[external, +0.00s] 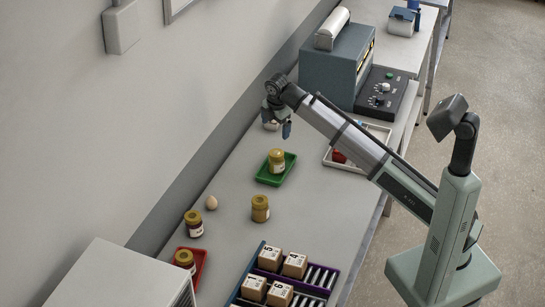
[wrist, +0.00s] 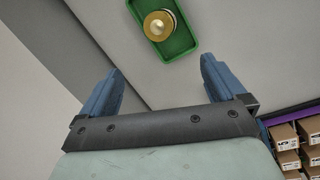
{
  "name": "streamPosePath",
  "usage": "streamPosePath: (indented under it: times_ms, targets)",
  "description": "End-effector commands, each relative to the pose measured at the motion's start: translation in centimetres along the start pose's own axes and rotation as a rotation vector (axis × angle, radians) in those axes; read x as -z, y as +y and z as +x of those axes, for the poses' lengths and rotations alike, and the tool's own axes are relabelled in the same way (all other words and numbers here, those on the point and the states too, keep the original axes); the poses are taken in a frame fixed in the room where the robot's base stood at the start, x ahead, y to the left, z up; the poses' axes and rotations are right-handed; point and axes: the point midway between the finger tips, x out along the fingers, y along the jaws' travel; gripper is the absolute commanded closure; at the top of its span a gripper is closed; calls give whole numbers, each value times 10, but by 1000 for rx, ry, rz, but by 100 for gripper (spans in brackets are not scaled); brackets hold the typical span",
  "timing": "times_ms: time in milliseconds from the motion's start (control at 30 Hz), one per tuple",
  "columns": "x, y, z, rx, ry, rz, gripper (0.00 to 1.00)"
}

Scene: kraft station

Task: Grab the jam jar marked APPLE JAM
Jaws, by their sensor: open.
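Several jam jars with gold lids stand on the table; their labels are too small to read, so I cannot tell which is marked APPLE JAM. One jar (external: 277,161) stands on a green tray (external: 262,180). A second jar (external: 260,208) stands on the bare table, a third jar (external: 193,223) stands further left, and another jar (external: 185,259) is on a red tray (external: 200,268). My gripper (external: 279,122) is open and empty above the table, beyond the green tray. In the wrist view the green tray (wrist: 183,42) and its jar (wrist: 159,25) show ahead of the open fingers (wrist: 160,66).
A brown egg (external: 211,202) lies near the third jar. Numbered boxes (external: 270,258) fill a rack at the front. A white tray (external: 358,167) with a red item lies under my arm. A blue-grey machine (external: 337,68) stands at the back; a wall runs along the left.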

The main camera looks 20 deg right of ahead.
Motion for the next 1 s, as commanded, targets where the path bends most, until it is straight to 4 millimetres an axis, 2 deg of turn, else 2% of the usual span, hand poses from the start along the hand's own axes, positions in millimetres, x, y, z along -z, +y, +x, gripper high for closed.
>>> streamPosePath:
  times_ms: [33, 200, 300, 400, 500, 667, 1000]
  targets:
    - [29, -14, 5, 17, 23, -14, 3]
    - [110, -55, 16, 81, 89, -38, 3]
    - [147, -78, 20, 115, 116, -50, 3]
    - [173, -96, 22, 144, 133, -57, 3]
    - [189, -109, 24, 163, 145, -63, 3]
    - [199, -117, 30, 174, 150, -65, 3]
    - [205, -127, 81, 175, 149, -64, 3]
